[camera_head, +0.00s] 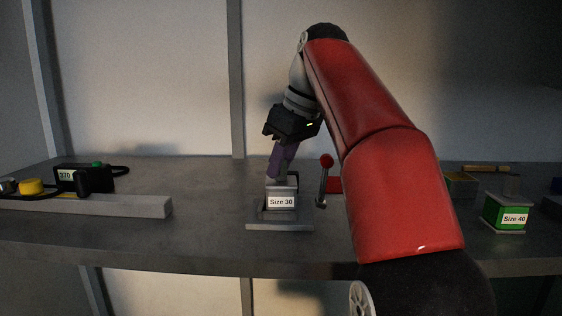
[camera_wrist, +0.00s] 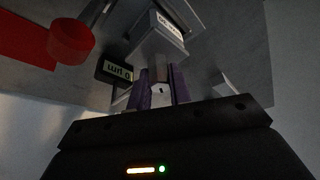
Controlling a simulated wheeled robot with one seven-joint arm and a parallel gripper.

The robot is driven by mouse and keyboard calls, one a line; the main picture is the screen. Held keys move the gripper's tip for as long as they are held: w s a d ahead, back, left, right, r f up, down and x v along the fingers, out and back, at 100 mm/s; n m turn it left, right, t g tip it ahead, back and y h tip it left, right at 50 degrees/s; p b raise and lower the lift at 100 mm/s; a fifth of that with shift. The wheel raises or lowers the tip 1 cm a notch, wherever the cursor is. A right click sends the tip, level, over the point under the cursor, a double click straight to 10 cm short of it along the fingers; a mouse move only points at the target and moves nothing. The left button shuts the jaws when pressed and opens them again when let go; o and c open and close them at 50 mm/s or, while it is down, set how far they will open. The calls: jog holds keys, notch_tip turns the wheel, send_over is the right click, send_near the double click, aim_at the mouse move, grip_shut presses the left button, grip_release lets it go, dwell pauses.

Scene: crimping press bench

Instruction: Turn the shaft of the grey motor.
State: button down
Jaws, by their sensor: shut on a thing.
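The grey motor (camera_head: 281,203) stands upright on a flat grey base in the middle of the bench, with a white "Size 30" label on its front. In the wrist view the motor (camera_wrist: 158,45) shows with its label upside down. My gripper (camera_head: 277,173) comes down from above, tilted, with its purple fingers at the motor's top. In the wrist view my gripper (camera_wrist: 161,88) is shut on a pale grey piece between the fingers, which looks like the motor's shaft. The shaft is mostly hidden by the fingers.
A lever with a red knob (camera_head: 326,160) stands close right of the motor; the knob also shows in the wrist view (camera_wrist: 71,41). A green "Size 40" block (camera_head: 506,213) stands at right. A grey rail (camera_head: 120,206) and a black meter (camera_head: 84,178) are at left.

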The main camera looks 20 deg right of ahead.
jog(key=shift+n, duration=0.5)
jog(key=c, duration=1.3)
grip_release()
